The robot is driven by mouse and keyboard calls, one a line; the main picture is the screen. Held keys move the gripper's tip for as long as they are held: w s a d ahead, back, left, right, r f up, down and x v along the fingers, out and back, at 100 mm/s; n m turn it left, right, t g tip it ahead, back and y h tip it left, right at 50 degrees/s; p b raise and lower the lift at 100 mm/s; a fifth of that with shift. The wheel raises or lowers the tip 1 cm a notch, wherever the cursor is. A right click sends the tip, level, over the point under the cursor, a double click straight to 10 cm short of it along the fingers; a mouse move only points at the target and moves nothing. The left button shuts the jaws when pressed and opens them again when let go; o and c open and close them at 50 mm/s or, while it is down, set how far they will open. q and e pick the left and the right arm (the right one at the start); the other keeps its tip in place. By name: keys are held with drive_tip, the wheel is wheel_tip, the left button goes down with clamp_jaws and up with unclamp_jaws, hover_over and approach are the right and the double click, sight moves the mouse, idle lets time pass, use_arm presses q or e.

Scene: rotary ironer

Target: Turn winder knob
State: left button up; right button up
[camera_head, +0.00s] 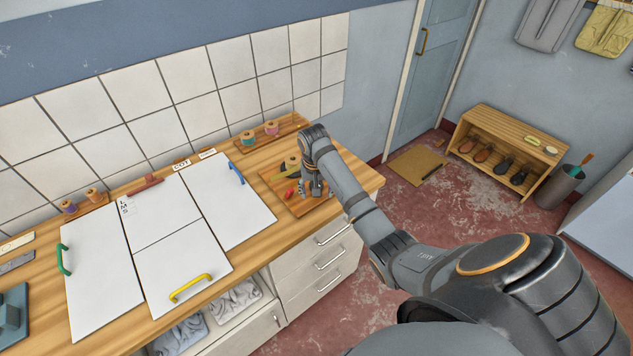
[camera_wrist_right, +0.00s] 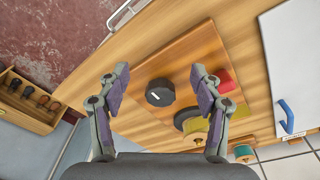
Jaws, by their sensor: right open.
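The black round winder knob (camera_wrist_right: 159,92) has a white mark on its top. It sits on a square wooden board in the right wrist view (camera_wrist_right: 178,58); the board also shows in the head view (camera_head: 309,208). My right gripper (camera_wrist_right: 160,76) is open, pointing down, with one finger on each side of the knob and visible gaps between. The fingers appear to be above the knob; exact height is hard to tell. In the head view my right gripper (camera_head: 313,188) hides the knob. My left gripper is in neither view.
On the board beside the knob are a red piece (camera_wrist_right: 226,80) and a dark disc (camera_wrist_right: 187,118). White panels with a blue handle (camera_head: 237,172) and a yellow handle (camera_head: 190,287) lie left on the counter. Spools (camera_head: 271,128) stand behind the board.

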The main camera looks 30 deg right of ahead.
drive_tip(key=w+d+r+m+y, duration=0.1)
drive_tip(key=w+d+r+m, duration=0.25)
drive_tip(key=w+r, duration=0.3)
drive_tip(key=shift+g, duration=0.4)
drive_tip(key=f, duration=0.3)
drive_tip(key=f+p, duration=0.1)
drive_tip(key=f, duration=0.5)
drive_tip(key=shift+s+f+p, duration=0.35)
drive_tip(key=shift+s+f, duration=0.05)
drive_tip(key=shift+c, duration=0.3)
drive_tip(key=c, duration=1.1)
